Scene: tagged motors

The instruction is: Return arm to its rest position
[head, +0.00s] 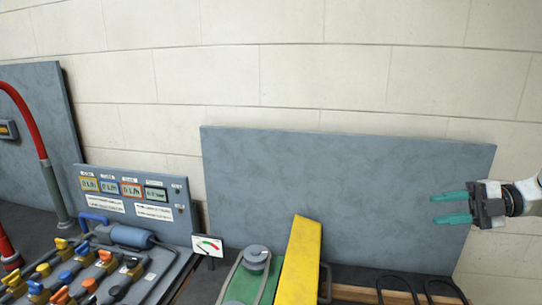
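My gripper (452,208) is at the right of the head view, in front of the right end of a grey panel. It has two teal fingers pointing left, with a visible gap between them. Nothing shows between the fingers. A dark mount and part of my white arm (529,197) enter from the right edge.
A grey panel (330,190) leans by the block wall. At left stands a panel with several small displays (125,187) above colored valve handles (100,262). A yellow piece (300,260), a green part (243,284) and dark loops (400,285) lie at the bottom.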

